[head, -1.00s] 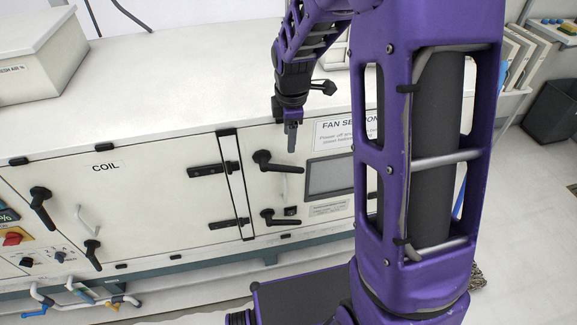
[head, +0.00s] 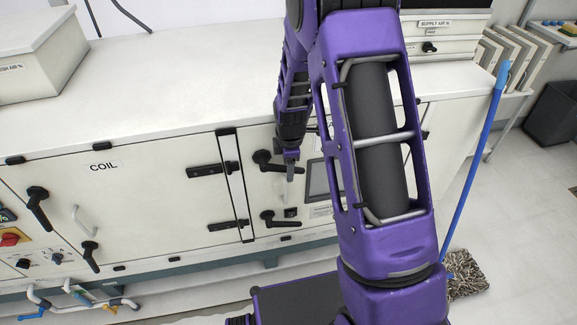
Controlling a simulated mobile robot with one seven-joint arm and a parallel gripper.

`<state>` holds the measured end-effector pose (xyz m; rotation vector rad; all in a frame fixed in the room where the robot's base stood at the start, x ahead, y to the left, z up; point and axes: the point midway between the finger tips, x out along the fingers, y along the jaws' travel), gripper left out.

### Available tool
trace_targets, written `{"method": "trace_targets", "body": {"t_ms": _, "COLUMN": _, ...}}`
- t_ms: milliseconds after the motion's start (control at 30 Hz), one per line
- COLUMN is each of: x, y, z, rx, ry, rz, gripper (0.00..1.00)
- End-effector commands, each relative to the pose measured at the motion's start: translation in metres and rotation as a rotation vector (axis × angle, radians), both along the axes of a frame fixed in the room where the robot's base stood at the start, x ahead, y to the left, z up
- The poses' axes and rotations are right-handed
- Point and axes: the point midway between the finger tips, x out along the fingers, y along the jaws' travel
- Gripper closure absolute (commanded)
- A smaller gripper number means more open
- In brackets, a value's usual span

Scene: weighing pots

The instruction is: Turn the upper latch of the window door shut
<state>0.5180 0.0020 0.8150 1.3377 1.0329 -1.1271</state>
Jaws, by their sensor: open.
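The window door (head: 258,190) is the cream panel right of the black hinges, with a dark window (head: 317,178) partly hidden by my arm. Its upper latch (head: 263,158) is a black lever handle near the door's upper left. The lever runs rightward and slightly down, and its far end is partly hidden by my gripper. My gripper (head: 290,172) points down at the lever's right part, its jaws open. I cannot tell whether it touches the lever. The lower latch (head: 268,217) is a similar black lever below, also running right.
The COIL door (head: 140,205) with black handles is at the left. The white cabinet top (head: 170,95) is clear beside my arm. A blue-handled mop (head: 473,165) stands at the right on open floor. A control box (head: 440,35) stands at the back right.

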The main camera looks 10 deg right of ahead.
Motion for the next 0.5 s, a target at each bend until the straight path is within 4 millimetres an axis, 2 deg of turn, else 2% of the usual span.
{"method": "trace_targets", "body": {"t_ms": 100, "x": 0.0000, "y": 0.0000, "z": 0.0002, "rx": 0.000, "ry": 0.000, "rz": 0.000, "gripper": 0.44}}
{"method": "trace_targets", "body": {"t_ms": 400, "x": -0.0003, "y": 0.0000, "z": 0.0003, "rx": 0.000, "ry": 0.001, "rz": 0.000, "gripper": 0.98}}
{"method": "trace_targets", "body": {"t_ms": 500, "x": -0.0003, "y": 0.0001, "z": 0.0004, "rx": 0.000, "ry": 0.001, "rz": 0.000, "gripper": 1.00}}
